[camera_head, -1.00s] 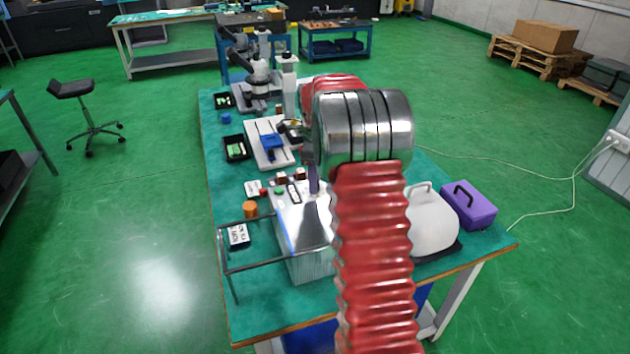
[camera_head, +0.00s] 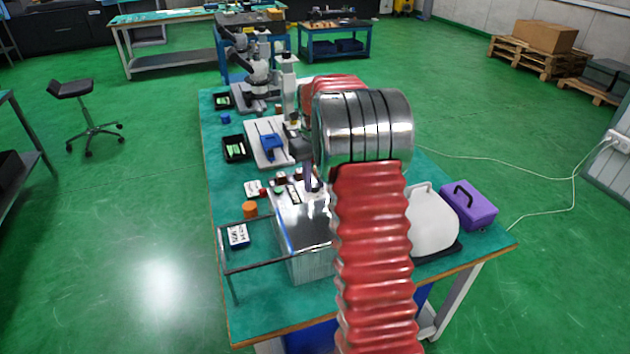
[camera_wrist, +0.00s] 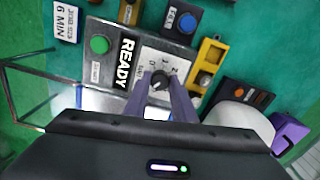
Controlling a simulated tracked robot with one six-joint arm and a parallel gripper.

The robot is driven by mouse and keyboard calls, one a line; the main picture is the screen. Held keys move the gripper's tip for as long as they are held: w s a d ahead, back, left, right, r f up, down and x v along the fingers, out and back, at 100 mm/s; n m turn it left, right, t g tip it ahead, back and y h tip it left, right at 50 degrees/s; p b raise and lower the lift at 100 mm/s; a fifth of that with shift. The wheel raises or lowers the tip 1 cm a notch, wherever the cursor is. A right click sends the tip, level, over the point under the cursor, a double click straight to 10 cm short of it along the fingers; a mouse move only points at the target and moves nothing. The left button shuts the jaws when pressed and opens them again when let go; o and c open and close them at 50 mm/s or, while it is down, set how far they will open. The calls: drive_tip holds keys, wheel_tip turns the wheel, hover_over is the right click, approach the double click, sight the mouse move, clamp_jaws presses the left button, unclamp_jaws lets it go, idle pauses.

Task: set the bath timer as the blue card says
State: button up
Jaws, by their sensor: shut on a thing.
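The bath timer's dark knob (camera_wrist: 160,80) sits on a pale dial plate (camera_wrist: 176,67) with printed marks, beside a READY label (camera_wrist: 125,63). My gripper (camera_wrist: 163,88) has its purple fingers shut on the knob from both sides. I cannot read the pointer's exact setting. A white card (camera_wrist: 68,20) with dark blue print reads "JOB 23" and "6 MIN" at the upper left of the wrist view. In the head view the bath (camera_head: 303,235) is a shiny box, and my arm hides part of its control end.
A green button (camera_wrist: 100,45) is left of the label. A blue button (camera_wrist: 187,22) and a yellow bracket (camera_wrist: 207,62) are near the dial. A rail (camera_head: 272,262) runs by the bath. A white canister (camera_head: 432,225) and purple case (camera_head: 470,205) stand to the right.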

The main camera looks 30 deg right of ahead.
sight(315, 185)
drive_tip(key=shift+s+d+m, duration=0.15)
drive_tip(key=shift+m, duration=0.75)
drive_tip(key=o, duration=1.1)
drive_tip(key=shift+c, duration=0.2)
drive_tip(key=shift+r, duration=0.15)
wheel_tip(315, 185, up, 14)
drive_tip(key=shift+f, duration=0.25)
